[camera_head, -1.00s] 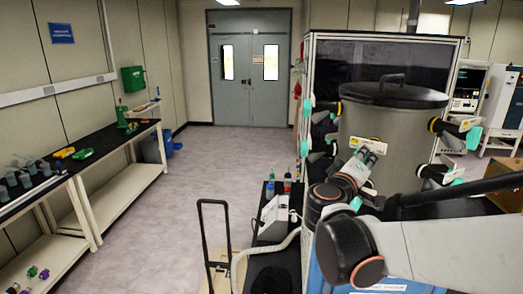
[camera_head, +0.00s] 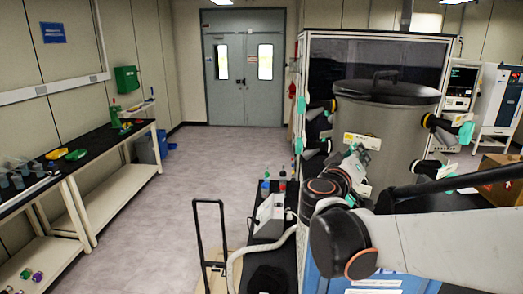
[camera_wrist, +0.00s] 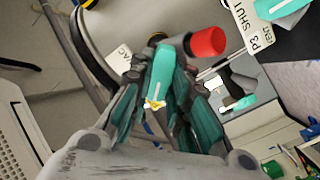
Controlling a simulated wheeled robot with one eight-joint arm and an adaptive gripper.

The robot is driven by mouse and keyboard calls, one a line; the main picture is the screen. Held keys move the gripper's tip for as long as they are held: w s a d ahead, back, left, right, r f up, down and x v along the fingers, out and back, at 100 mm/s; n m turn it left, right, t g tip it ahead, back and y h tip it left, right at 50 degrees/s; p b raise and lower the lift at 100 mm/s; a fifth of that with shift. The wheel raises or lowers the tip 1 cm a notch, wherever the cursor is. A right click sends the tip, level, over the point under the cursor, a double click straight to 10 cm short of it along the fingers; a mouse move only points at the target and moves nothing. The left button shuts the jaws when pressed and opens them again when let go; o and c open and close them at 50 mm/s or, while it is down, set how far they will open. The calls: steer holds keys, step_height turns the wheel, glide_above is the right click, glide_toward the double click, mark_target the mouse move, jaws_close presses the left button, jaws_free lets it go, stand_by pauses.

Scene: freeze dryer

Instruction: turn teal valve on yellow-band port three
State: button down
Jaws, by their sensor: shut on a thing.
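In the wrist view my gripper (camera_wrist: 160,112) is shut on a teal valve handle (camera_wrist: 163,72), with its dark teal fingers on either side. The handle bears a pale line and a small yellow mark at its near end. A red part (camera_wrist: 208,42) sits beside it. A white tag (camera_wrist: 262,28) at upper right reads "P3", "SHUT" and "VENT". In the head view my gripper (camera_head: 353,166) is at the front of the grey drum (camera_head: 388,128). The held handle is hard to make out there, and my arm hides part of the port.
Other dark ports with teal handles (camera_head: 466,132) stick out from the drum's sides. A small grey-white device (camera_head: 268,216) with bottles stands low to the left. The floor (camera_head: 200,165) between it and the left benches (camera_head: 125,190) is mostly clear.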

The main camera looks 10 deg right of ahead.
steer(key=shift+s+a+r+m+b, duration=0.1)
steer(key=shift+m+b, duration=0.1)
steer(key=shift+m, duration=1.05)
steer(key=shift+s+a+f+m+b, duration=0.1)
steer(key=shift+m+b, duration=0.05)
steer(key=shift+m, duration=1.15)
steer(key=shift+a+r+m+b, duration=0.1)
steer(key=shift+m+b, duration=0.1)
steer(key=shift+m, duration=1.05)
steer(key=shift+d, duration=0.1)
steer(key=c, duration=1.8)
jaws_free()
steer(key=shift+w, duration=0.2)
